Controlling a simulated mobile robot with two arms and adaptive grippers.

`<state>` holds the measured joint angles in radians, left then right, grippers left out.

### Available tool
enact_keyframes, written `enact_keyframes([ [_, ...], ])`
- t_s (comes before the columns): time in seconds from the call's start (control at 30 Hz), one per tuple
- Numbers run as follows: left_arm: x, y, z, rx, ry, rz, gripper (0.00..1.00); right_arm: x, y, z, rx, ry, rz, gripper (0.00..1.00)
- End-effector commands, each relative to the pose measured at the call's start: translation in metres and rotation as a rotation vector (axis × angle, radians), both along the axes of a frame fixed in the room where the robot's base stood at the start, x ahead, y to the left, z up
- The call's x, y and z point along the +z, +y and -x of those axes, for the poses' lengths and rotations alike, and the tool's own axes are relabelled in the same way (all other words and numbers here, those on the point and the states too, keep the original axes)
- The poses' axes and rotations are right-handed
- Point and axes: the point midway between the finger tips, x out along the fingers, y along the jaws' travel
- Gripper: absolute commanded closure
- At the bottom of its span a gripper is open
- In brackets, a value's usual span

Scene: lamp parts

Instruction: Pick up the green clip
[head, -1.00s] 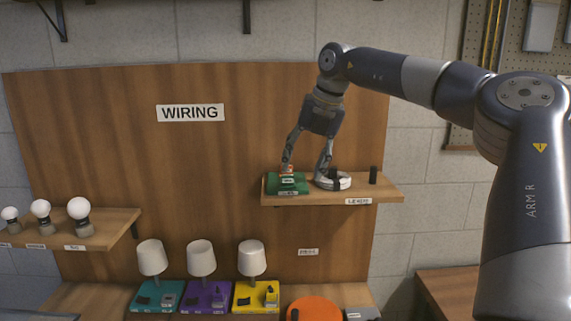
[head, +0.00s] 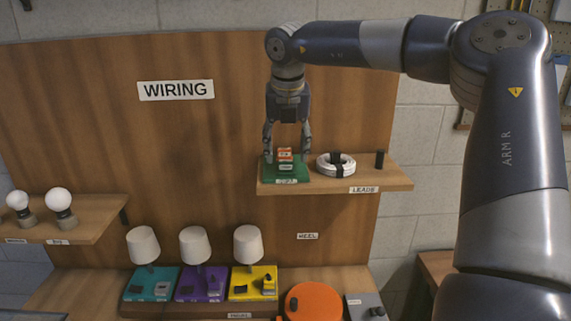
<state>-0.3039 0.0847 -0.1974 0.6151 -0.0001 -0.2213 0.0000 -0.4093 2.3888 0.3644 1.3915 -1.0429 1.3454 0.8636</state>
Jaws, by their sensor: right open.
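A green block or tray (head: 298,179) sits on the left end of the small wall shelf, with a white label on its front. On it stands a small stack: an orange-red piece (head: 285,153) on top and a grey-green piece (head: 286,166) below. Which of these is the green clip is too small to tell. My right gripper (head: 287,154) points straight down, open, with one finger on each side of the stack. Its fingertips are close above the green block; I cannot tell whether they touch anything. My left gripper is out of view.
A white cable coil (head: 335,164) and a black upright piece (head: 379,160) stand to the right on the wall shelf (head: 395,180). Below are white-shaded lamps on teal (head: 150,285), purple and yellow bases, and an orange disc (head: 312,301). Bulbs stand on the left shelf (head: 90,222).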

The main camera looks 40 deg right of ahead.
Motion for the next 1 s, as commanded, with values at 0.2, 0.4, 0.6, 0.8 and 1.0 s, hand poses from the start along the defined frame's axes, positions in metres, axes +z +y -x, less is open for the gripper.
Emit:
enact_keyframes([
  [0.2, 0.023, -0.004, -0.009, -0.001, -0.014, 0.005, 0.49, -0.025, -0.004, -0.006, 0.000, 0.002, -0.002, 0.47],
  [0.4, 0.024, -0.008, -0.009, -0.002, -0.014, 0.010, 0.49, -0.035, -0.005, -0.009, 0.000, -0.001, 0.000, 0.47],
  [0.6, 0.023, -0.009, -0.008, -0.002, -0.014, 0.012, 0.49, -0.035, -0.005, -0.009, -0.001, -0.002, 0.000, 0.63],
  [0.8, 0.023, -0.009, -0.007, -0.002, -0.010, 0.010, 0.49, -0.035, -0.005, -0.009, -0.001, -0.002, 0.000, 0.79],
  [1.0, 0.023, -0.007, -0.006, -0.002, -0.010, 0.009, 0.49, -0.035, -0.006, -0.008, -0.001, -0.002, 0.000, 0.83],
])
